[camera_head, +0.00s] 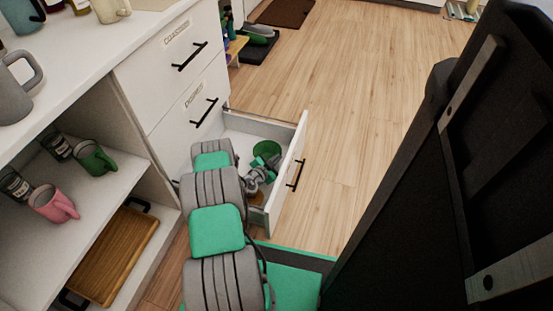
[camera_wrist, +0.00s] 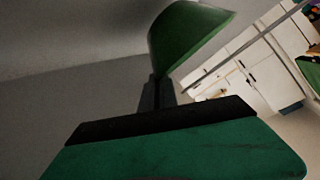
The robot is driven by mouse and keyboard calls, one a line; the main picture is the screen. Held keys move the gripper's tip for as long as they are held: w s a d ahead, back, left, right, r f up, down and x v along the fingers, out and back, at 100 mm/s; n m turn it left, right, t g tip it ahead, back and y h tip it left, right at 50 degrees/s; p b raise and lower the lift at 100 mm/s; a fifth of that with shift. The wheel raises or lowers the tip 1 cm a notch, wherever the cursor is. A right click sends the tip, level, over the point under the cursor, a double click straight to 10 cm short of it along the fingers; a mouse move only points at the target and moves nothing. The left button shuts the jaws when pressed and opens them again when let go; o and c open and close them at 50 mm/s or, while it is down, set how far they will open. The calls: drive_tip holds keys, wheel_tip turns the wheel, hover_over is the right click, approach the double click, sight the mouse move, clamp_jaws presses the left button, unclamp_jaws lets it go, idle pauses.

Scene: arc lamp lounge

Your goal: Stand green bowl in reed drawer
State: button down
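The green bowl (camera_head: 266,148) is in the open bottom drawer (camera_head: 233,128) in the head view, inside its walls and near its far right part. My gripper (camera_head: 262,166) reaches down into that drawer. In the wrist view the bowl (camera_wrist: 188,38) sits tilted at the tips of the dark fingers (camera_wrist: 160,88). The fingers are close together and look shut on its edge. The drawer's label does not show, and my arm hides part of the drawer. I cannot tell whether the bowl touches the drawer floor.
Two shut labelled drawers (camera_head: 186,62) are above the open one. An open shelf at left holds a green mug (camera_head: 95,158), a pink mug (camera_head: 54,203) and a wooden tray (camera_head: 116,254). Mugs stand on the counter (camera_head: 85,55). The wooden floor (camera_head: 350,95) beyond the drawer is clear.

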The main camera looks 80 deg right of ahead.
drive_tip(key=shift+f, duration=0.25)
drive_tip(key=c, duration=2.1)
unclamp_jaws()
drive_tip(key=o, duration=0.5)
drive_tip(key=shift+c, duration=0.2)
drive_tip(key=shift+r, duration=0.1)
drive_tip(key=shift+r+p, duration=0.3)
drive_tip(key=p+v, duration=0.3)
drive_tip(key=v, duration=0.4)
drive_tip(key=shift+a+r+p, duration=0.25)
drive_tip(key=shift+r+p, duration=0.05)
drive_tip(key=shift+p, duration=0.05)
